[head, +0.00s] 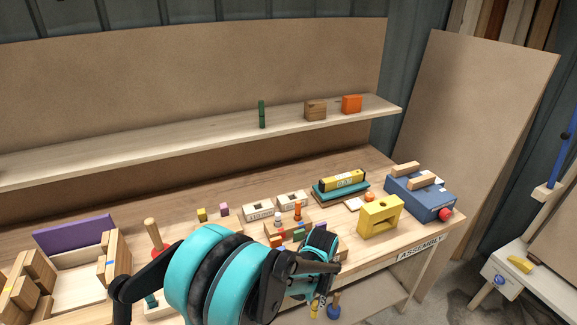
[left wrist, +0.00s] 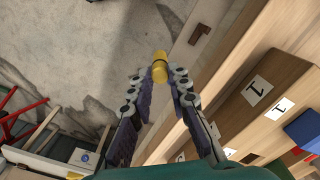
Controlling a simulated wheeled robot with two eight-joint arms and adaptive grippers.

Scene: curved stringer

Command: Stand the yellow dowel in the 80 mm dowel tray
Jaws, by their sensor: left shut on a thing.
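My left gripper (head: 318,296) is low at the front edge of the bench in the head view. A small yellow piece of the dowel (head: 314,311) shows below the gripper in the head view. Two pale labelled trays, a left one (head: 259,212) and a right one (head: 292,199), stand on the bench beyond the gripper. Their labels are too small to tell which is the 80 mm tray. My right gripper is out of view.
A yellow block with a hole (head: 380,217) and a blue box (head: 420,200) stand at the right. Pegs and small blocks crowd the bench beyond my gripper. A purple board (head: 73,235) and wooden blocks stand left. A shelf (head: 200,143) runs behind.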

